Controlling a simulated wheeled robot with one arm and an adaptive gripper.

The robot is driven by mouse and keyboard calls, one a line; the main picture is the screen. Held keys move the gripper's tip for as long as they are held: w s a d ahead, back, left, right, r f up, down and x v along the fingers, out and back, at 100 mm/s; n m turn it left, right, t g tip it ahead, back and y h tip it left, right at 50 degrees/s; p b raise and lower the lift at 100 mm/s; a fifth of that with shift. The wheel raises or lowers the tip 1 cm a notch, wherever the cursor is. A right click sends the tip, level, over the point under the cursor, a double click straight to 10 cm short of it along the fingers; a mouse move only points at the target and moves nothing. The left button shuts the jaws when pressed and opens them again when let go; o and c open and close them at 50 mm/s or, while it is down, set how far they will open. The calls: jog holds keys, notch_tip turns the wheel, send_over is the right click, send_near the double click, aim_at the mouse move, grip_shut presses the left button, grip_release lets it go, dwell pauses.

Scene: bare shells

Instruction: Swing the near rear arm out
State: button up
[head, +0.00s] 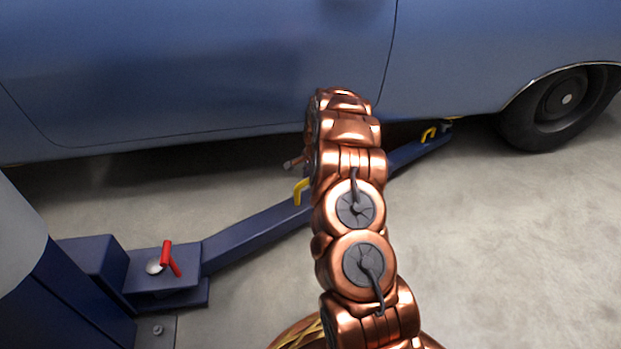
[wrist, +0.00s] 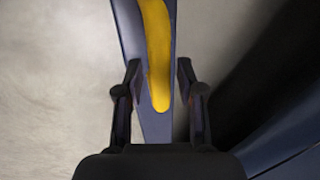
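The blue lift arm (head: 255,232) runs from its pivot at the lower left out under the car. A yellow handle (head: 301,191) stands on it, partly hidden behind my arm. In the wrist view the yellow handle (wrist: 158,55) runs down between the fingers of my gripper (wrist: 158,78), over the blue lift arm (wrist: 128,22). The fingers are apart, one on each side, with gaps to the handle. In the head view my gripper is mostly hidden behind my copper arm. A red lever (head: 171,258) stands at the pivot.
A blue car (head: 190,75) stands over the lift arm, its wheel (head: 560,105) at the right. A second yellow part (head: 428,135) is near the lift arm's far end. A blue post base (head: 75,300) is at the lower left. Concrete floor (head: 500,240) lies clear at right.

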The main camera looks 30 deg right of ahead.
grip_shut()
jog(key=shift+s, duration=0.1)
dwell(0.3)
